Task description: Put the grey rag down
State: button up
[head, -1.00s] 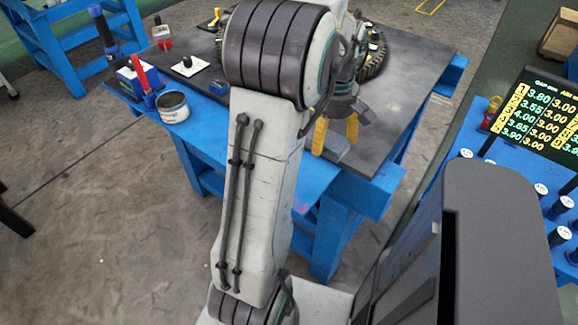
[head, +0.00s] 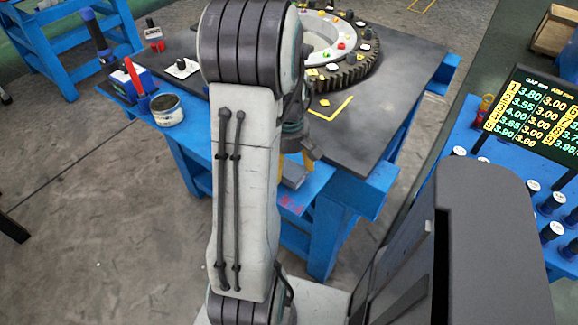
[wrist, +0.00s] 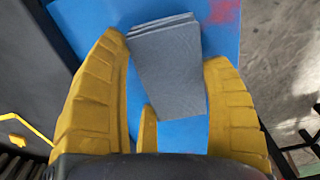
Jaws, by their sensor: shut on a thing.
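The grey rag (wrist: 168,70) is a folded, flat rectangular pad, seen between the yellow fingers of my gripper (wrist: 163,52) in the wrist view. My gripper is shut on it. In the head view the rag (head: 294,175) shows below the yellow fingertips, partly hidden by my arm. It is over the blue ledge (head: 310,183) along the near side of the dark-topped stand. I cannot tell whether its underside touches the ledge. The ledge (wrist: 90,20) also fills the background beneath the rag in the wrist view.
A large toothed ring (head: 350,70) with small coloured pieces lies on the dark tabletop (head: 385,110). A tin (head: 167,110) and tools stand at the ledge's left end. A reddish mark (head: 290,204) is on the ledge. A display board (head: 535,115) stands at right.

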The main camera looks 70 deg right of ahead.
aim_at(289, 164)
jog(key=shift+f, duration=0.35)
jog(key=shift+f, duration=0.15)
jog(key=o, duration=1.1)
jog(key=shift+c, duration=0.2)
notch_tip(289, 164, up, 12)
jog(key=p, duration=0.1)
jog(key=shift+r, duration=0.2)
